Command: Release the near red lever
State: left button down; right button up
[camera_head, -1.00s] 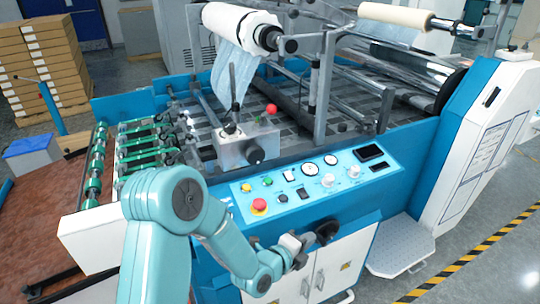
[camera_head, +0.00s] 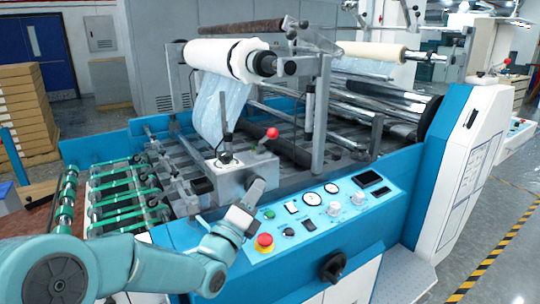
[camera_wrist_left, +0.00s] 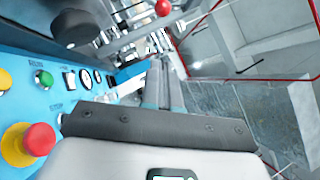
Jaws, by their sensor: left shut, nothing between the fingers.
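The near red lever shows as a red ball knob (camera_head: 272,133) above the grey metal box on the machine's near side. The knob also shows at the top edge of the left wrist view (camera_wrist_left: 163,8), with a grey rod beside it. My left gripper (camera_head: 257,187) is shut and empty, pointing up in front of the grey box, below the knob and apart from it. Its closed fingers show in the left wrist view (camera_wrist_left: 165,82). The lever's lower part is hard to make out. My right gripper is not in view.
The control panel (camera_head: 325,212) with a red emergency button (camera_head: 264,241) lies beside my left wrist. The grey box (camera_head: 232,184) carries a dark upright handle (camera_head: 225,128). A white film roll (camera_head: 228,58) hangs above. Green-belted rollers (camera_head: 118,196) lie left.

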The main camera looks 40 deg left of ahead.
aim_at(267, 136)
pick_arm(q)
jog(key=a+r+p+x, duration=0.1)
jog(key=p+x, duration=0.5)
jog(key=x, duration=0.7)
jog(key=shift+s+a, duration=0.4)
jog(key=shift+a, duration=0.25)
jog(key=shift+s+r, duration=0.1)
jog(key=shift+s, duration=0.05)
jog(key=shift+d, duration=0.1)
